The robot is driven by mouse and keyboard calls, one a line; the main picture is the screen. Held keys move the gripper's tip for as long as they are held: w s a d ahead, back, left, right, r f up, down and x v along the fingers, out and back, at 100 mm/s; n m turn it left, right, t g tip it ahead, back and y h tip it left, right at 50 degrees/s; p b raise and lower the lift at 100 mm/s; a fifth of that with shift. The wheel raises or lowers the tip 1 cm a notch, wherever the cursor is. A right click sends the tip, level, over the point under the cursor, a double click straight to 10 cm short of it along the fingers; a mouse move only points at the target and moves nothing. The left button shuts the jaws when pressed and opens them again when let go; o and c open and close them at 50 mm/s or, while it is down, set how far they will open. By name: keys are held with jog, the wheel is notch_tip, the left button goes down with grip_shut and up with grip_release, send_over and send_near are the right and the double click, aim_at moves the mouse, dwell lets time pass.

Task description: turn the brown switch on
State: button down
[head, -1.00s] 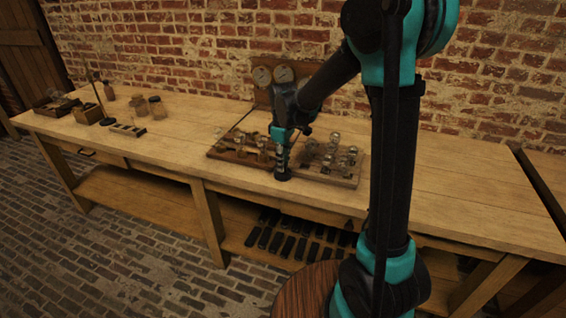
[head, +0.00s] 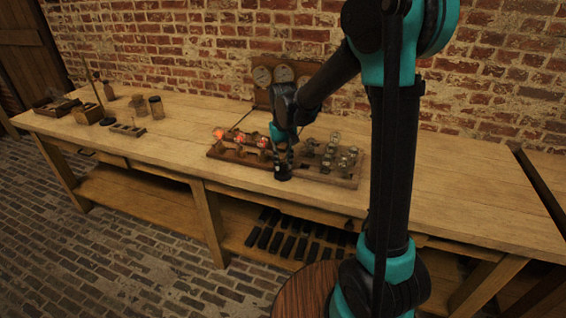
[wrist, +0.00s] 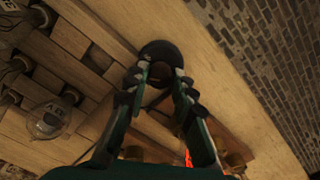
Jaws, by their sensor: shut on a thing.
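The switch (head: 283,173) is a dark round piece at the front edge of the bench, just in front of the boards. In the wrist view its black round base (wrist: 163,50) shows beyond the fingertips, and its brown part is mostly hidden in shadow. My gripper (wrist: 162,72) points down with its two fingers closed on the switch, one on each side. In the head view my gripper (head: 284,158) stands directly over the switch. Several lamps (head: 240,138) on the left board glow red-orange.
Round gauges (head: 283,74) are mounted at the back wall. Jars (head: 156,108) and small wooden items stand at the far left. The right part of the bench (head: 470,190) is clear.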

aim_at(283, 164)
jog(key=m, duration=0.6)
jog(key=shift+m, duration=0.3)
dwell(0.4)
jog(key=c, duration=1.3)
grip_release()
jog(key=shift+o, duration=0.2)
notch_tip(283, 164, up, 12)
